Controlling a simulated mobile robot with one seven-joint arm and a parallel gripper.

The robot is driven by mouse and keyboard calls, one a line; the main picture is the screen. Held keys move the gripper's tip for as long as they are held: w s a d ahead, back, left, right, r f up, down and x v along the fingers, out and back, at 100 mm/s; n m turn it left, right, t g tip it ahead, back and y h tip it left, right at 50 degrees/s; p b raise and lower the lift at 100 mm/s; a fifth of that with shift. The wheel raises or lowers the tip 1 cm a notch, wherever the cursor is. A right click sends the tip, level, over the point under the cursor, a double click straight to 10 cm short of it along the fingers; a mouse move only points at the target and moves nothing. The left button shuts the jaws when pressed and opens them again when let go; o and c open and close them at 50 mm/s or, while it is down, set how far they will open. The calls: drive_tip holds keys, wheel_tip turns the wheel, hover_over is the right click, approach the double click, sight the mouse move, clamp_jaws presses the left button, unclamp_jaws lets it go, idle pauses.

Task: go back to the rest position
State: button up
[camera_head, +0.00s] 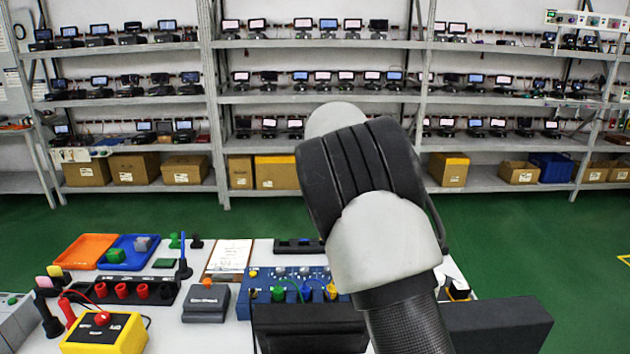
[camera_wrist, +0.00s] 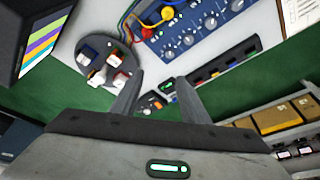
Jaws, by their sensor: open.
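My gripper (camera_wrist: 157,97) shows in the wrist view with its two grey fingers apart and nothing between them. It hangs above the far side of the work table, and the fingers touch nothing that I can see. In the head view my arm rises in the middle and hides the gripper. The white work table (camera_head: 217,330) lies below and in front of me.
A blue panel (camera_wrist: 205,25) with knobs and a round grey holder (camera_wrist: 91,72) lie near my gripper. An orange tray (camera_head: 84,250), a blue tray (camera_head: 128,264) and a yellow box (camera_head: 110,335) stand at left. Racks (camera_head: 330,97) stand behind green floor (camera_head: 130,212).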

drive_tip(key=s+d+r+n+t+y+p, duration=0.1)
drive_tip(key=s+d+r+n+y+p, duration=0.25)
drive_tip(key=s+r, duration=1.25)
drive_tip(key=s+f+n+t+p, duration=0.1)
drive_tip(key=s+n+p, duration=0.3)
drive_tip(key=s, duration=1.9)
drive_tip(key=shift+a+f+n+t+h, duration=0.15)
drive_tip(key=shift+f+n+t+h, duration=0.3)
drive_tip(key=shift+n, duration=0.8)
